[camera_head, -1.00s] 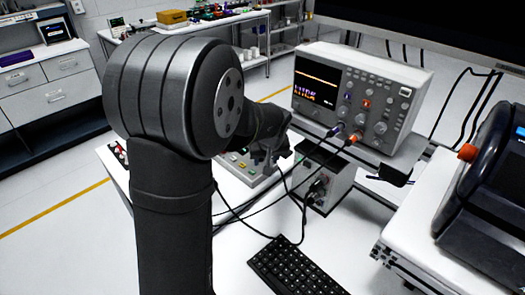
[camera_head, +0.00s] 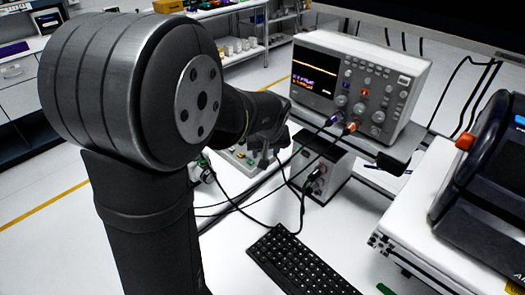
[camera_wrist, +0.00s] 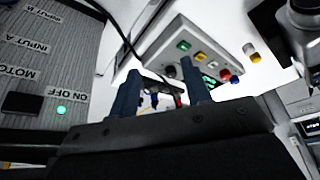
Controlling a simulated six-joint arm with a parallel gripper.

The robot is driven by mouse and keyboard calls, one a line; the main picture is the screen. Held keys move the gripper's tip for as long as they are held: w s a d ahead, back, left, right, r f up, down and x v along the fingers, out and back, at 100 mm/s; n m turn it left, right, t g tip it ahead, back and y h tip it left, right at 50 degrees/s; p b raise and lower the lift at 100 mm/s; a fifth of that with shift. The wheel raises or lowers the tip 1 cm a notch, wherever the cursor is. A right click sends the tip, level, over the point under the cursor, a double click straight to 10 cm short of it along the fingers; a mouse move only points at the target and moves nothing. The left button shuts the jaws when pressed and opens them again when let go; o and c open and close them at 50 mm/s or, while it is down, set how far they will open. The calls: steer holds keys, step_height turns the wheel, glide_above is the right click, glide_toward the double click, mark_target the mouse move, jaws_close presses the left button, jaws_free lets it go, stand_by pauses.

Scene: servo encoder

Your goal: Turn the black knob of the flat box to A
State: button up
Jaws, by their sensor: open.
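The flat box is a pale panel with coloured buttons (camera_wrist: 222,48). It lies beyond my gripper in the wrist view. In the head view only a small part of it (camera_head: 238,157) shows beside my gripper. A dark round shape (camera_wrist: 171,72) on the box near the fingers looks like the black knob; its pointer and any letter marks are too small to read. My gripper (camera_wrist: 160,88) is open, its two blue-grey fingers apart with nothing clearly held. Whether the fingers touch the knob cannot be told. In the head view my gripper (camera_head: 268,146) is above the box.
A grey box (camera_wrist: 45,60) with a rocker switch and green light is close at left in the wrist view. Black cables (camera_head: 250,195) hang near my gripper. An oscilloscope (camera_head: 355,85) and a keyboard (camera_head: 300,262) stand nearby.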

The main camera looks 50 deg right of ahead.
steer(key=w+d+r+m+g+h, duration=0.1)
steer(key=w+r+m, duration=0.2)
steer(key=w+r, duration=0.45)
steer(key=x, duration=0.5)
steer(key=s+x, duration=0.1)
steer(key=x, duration=0.4)
steer(key=d+x, duration=0.1)
steer(key=x, duration=0.4)
steer(key=shift+s+f, duration=0.1)
steer(key=shift+f, duration=0.25)
jaws_close()
